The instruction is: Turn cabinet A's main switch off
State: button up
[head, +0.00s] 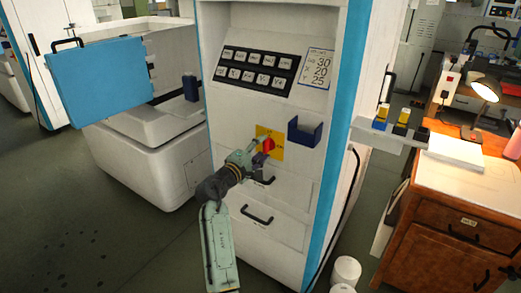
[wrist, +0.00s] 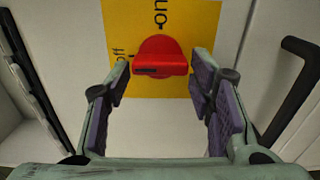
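The main switch is a red knob (wrist: 160,57) on a yellow plate (wrist: 205,22) in the wrist view. The plate reads "on" above the knob and "off" to its left. The knob's grip lies crosswise in this view, with a dark mark at its left end. The switch (head: 268,144) also shows on the white cabinet front (head: 222,115) in the head view, partly behind my gripper. My gripper (wrist: 164,75) is open, one finger on each side of the knob, with gaps visible. No letter naming the cabinet is readable.
A dark blue holder (head: 304,132) sits right of the switch, with drawer handles (head: 257,213) below. A black keypad (head: 252,72) is above. A blue panel (head: 98,82) stands out at left. A wooden desk (head: 450,225) with a lit lamp is at right.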

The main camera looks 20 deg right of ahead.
jog(key=shift+o, duration=1.4)
jog(key=shift+a, duration=0.1)
jog(key=v, duration=1.2)
